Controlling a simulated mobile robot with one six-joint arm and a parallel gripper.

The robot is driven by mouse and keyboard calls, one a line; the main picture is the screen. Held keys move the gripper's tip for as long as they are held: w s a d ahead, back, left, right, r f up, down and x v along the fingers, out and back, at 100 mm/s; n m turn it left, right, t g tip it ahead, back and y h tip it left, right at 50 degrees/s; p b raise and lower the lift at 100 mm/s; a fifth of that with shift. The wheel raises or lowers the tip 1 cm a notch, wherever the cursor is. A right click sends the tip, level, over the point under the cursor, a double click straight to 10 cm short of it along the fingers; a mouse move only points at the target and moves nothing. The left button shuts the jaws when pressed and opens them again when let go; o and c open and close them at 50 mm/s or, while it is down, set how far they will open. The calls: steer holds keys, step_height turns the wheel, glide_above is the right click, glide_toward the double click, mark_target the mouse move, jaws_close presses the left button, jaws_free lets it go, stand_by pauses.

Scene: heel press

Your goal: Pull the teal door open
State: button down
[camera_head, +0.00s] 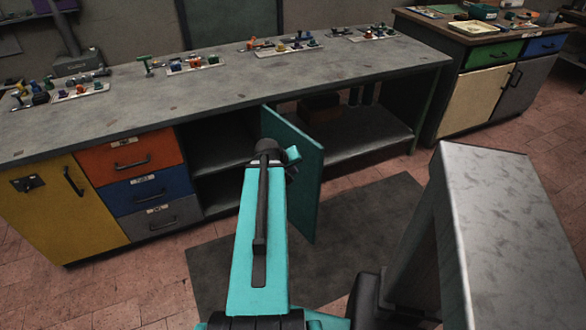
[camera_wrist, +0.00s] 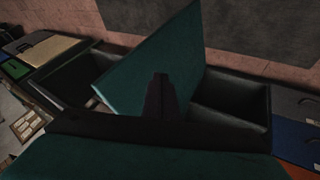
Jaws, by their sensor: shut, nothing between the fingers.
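The teal door (camera_head: 305,180) stands swung well out from the front of the workbench, its far edge at the bench and its near edge over the floor mat. In the wrist view the door (camera_wrist: 150,60) is a large tilted panel behind my gripper (camera_wrist: 160,82). My gripper's dark fingers are shut and empty, close in front of the door face; I cannot tell whether they touch it. In the head view my own arm hides the fingers and part of the door. No door handle is visible.
The grey workbench (camera_head: 225,87) has open shelves on both sides of the door. Orange, blue and grey drawers and a yellow door (camera_head: 75,205) are at left. A second bench (camera_head: 485,85) stands at right. The dark mat (camera_head: 365,225) is clear around the door.

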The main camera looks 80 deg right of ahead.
steer(key=shift+p+v, duration=0.8)
steer(key=shift+p, duration=0.5)
steer(key=shift+s, duration=0.15)
